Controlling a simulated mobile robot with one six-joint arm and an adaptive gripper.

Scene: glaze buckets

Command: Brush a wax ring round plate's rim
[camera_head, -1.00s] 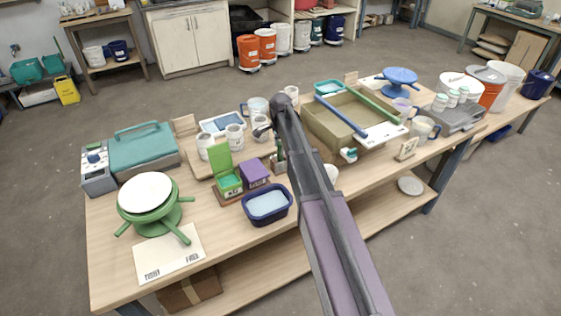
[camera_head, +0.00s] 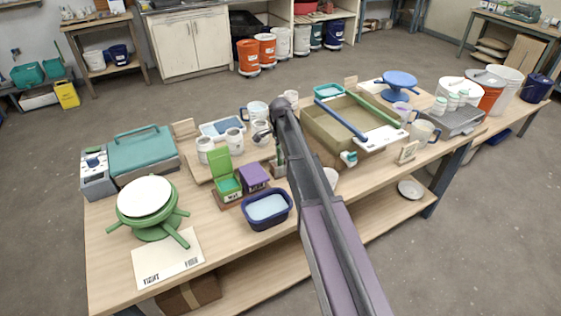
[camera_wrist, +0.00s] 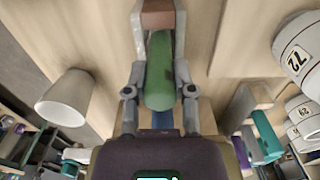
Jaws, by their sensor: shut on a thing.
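A white plate (camera_head: 144,196) lies flat on a green banding wheel (camera_head: 172,220) at the left of the table. My gripper (camera_head: 279,163) is low over the middle of the table, right of the green and purple boxes and partly hidden by my arm. In the wrist view my gripper (camera_wrist: 160,38) is shut on a green handle (camera_wrist: 159,75), which I take to be the brush. A brown block-like part shows at its far end; bristles cannot be made out. A navy tub (camera_head: 267,210) with pale content stands left of my arm. Which container holds wax is unclear.
An open green box (camera_head: 228,185) and a purple box (camera_head: 253,178) stand between plate and gripper. Mugs (camera_head: 234,140) stand behind them. A teal-lidded case (camera_head: 143,152) is behind the plate, a labelled card (camera_head: 167,258) in front. A large tray (camera_head: 350,125) lies right of my arm.

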